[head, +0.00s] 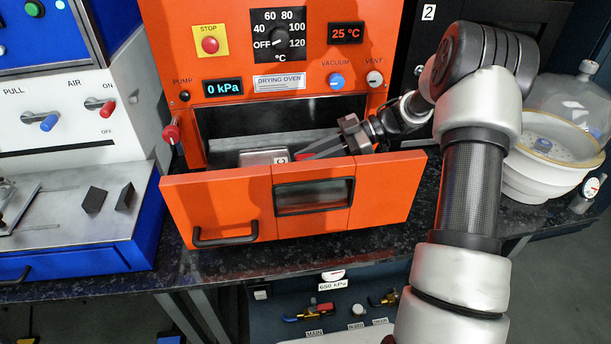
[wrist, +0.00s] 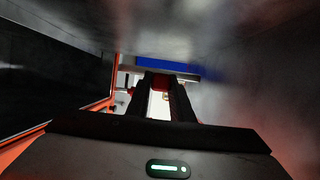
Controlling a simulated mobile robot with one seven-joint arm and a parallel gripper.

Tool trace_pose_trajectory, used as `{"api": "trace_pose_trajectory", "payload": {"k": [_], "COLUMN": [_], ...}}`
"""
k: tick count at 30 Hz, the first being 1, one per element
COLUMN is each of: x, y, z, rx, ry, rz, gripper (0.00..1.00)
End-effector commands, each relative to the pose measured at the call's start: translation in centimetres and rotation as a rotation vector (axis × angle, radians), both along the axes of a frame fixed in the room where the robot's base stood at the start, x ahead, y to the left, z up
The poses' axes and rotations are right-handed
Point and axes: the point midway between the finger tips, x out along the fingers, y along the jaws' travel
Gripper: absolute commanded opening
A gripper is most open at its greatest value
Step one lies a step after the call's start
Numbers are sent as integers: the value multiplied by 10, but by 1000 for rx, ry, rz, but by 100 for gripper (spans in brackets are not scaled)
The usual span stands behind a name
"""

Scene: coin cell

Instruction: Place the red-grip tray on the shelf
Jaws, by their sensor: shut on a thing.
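The grey metal tray (head: 262,157) sits low in the open chamber of the orange drying oven, its lower part hidden by the oven door. My gripper (head: 306,153) reaches into the chamber from the right and is shut on the tray's red grip. In the wrist view, the red grip (wrist: 160,83) shows between the dark fingertips. The shelf (head: 225,145) seems to be the chamber's bare floor beside the tray; I cannot tell whether the tray touches it.
The orange oven door (head: 235,205) hangs open in front of the chamber, with a handle and window. The oven's front panel (head: 210,65) rises above the opening. A blue and white station (head: 70,215) stands left. A white bowl-shaped vessel (head: 550,150) stands right.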

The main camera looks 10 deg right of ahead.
Motion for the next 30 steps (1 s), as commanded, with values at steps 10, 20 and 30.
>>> {"api": "trace_pose_trajectory", "payload": {"k": [10,20,30], "x": [0,0,0], "y": [0,0,0], "z": [-44,-49,-52], "rx": [2,1,0], "ry": [1,-1,0], "rz": [1,0,0], "gripper": [0,0,39]}}
